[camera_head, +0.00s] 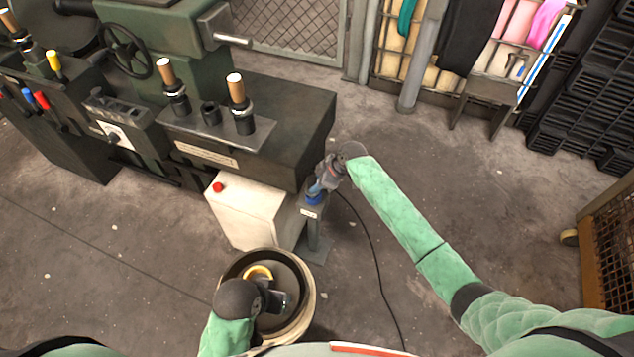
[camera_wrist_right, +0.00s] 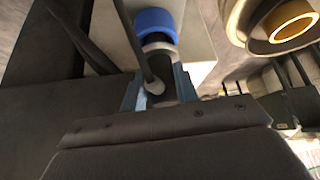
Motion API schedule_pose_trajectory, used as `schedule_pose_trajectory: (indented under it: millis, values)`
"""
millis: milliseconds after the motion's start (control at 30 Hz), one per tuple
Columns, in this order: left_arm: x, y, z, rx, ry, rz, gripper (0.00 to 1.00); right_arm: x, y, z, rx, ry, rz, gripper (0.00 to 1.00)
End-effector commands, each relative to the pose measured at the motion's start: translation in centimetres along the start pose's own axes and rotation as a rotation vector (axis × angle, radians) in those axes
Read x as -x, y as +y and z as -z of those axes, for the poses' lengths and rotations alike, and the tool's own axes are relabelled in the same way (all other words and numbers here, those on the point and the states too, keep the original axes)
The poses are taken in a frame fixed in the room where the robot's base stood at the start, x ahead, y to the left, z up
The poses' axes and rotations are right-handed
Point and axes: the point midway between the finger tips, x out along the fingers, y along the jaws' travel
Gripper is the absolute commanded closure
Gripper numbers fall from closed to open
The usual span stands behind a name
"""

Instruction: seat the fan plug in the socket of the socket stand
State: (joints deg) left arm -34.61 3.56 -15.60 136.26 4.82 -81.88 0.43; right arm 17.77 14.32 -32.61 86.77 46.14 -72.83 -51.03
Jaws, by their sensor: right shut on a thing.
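My right gripper (camera_head: 325,178) is at the top of the socket stand (camera_head: 314,230). In the right wrist view its fingers (camera_wrist_right: 158,92) are shut on the dark fan plug (camera_wrist_right: 158,68). The plug lines up with a blue round socket (camera_wrist_right: 153,21), with a pale collar between them. The blue socket (camera_head: 314,198) also shows in the head view just below the gripper. I cannot tell whether the plug is fully in. My left gripper (camera_head: 277,301) is over a large round bowl (camera_head: 309,290); its fingers are too dark to judge.
A black cable (camera_head: 374,245) runs from the plug area down across the floor. A white box with a red button (camera_head: 218,187) stands left of the stand. A green lathe (camera_head: 270,120) is behind. A yellow ring (camera_head: 258,271) is in the bowl.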

Motion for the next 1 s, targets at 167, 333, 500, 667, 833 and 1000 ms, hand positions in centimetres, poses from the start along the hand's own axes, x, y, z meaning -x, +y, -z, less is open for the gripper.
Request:
schedule_pose_trajectory:
  millis: [167, 333, 500, 667, 833, 1000]
  values:
    - [0.01, -0.18, -0.09, -0.002, -0.003, 0.003, 0.64, 0.01, 0.01, 0.02, 0.0, 0.0, 0.0, 0.94]
    - [-0.01, -0.22, -0.12, -0.002, -0.004, 0.004, 0.64, -0.08, 0.0, -0.1, 0.0, 0.0, 0.0, 0.94]
    - [-0.02, -0.23, -0.13, -0.002, -0.004, 0.004, 0.64, -0.25, -0.02, -0.31, 0.0, 0.0, 0.0, 0.94]
    - [-0.03, -0.19, -0.1, -0.001, -0.003, 0.003, 0.64, -0.42, -0.04, -0.49, 0.0, 0.0, 0.0, 0.94]
    - [-0.02, -0.14, -0.06, 0.0, -0.003, 0.002, 0.64, -0.54, -0.05, -0.63, 0.001, 0.0, 0.0, 0.94]
    - [-0.01, -0.11, -0.05, 0.001, -0.002, 0.002, 0.64, -0.54, -0.05, -0.63, 0.0, 0.0, 0.0, 0.94]
